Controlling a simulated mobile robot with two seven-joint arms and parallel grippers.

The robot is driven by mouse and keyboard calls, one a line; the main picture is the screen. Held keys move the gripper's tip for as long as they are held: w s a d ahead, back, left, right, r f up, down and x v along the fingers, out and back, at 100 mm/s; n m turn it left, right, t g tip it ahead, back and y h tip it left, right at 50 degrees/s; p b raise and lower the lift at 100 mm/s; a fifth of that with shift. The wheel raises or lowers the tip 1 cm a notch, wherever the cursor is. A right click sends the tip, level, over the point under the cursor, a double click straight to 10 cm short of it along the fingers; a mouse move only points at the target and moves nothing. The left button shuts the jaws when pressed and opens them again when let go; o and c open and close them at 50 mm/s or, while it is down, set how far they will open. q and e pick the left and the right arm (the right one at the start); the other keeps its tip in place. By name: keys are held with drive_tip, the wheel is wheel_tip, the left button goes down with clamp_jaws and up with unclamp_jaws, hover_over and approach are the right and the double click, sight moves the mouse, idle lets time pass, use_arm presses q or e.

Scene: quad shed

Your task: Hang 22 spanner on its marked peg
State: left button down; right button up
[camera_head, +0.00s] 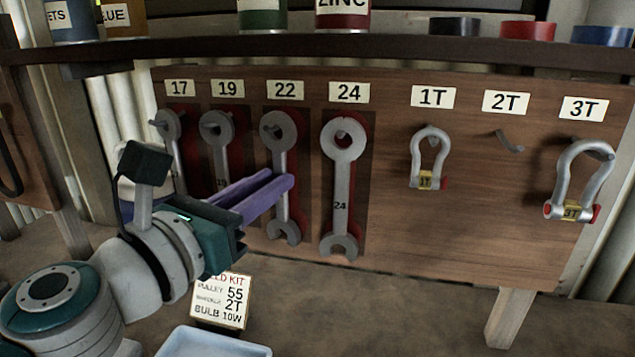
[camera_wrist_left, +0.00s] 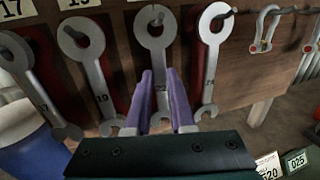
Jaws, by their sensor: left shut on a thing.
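The 22 spanner (camera_head: 278,132) stands upright under the 22 label (camera_head: 285,90), in front of its red silhouette on the wooden board. My left gripper (camera_head: 284,184) is shut on its shaft, with purple fingers either side. The spanner (camera_wrist_left: 156,42) also shows in the left wrist view, between the fingers (camera_wrist_left: 160,98). There the peg (camera_wrist_left: 157,17) shows within the ring's opening; I cannot tell how far the ring is over it. My right gripper is not in view.
The 19 spanner (camera_head: 217,130) hangs close on the left, the 24 spanner (camera_head: 343,150) close on the right. A shelf (camera_head: 390,47) with tins runs above. Shackles 1T (camera_head: 430,155) and 3T (camera_head: 580,180) hang further right. A pale tray (camera_head: 212,343) is below.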

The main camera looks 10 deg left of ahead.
use_arm(q)
drive_tip(key=c, duration=0.7)
unclamp_jaws()
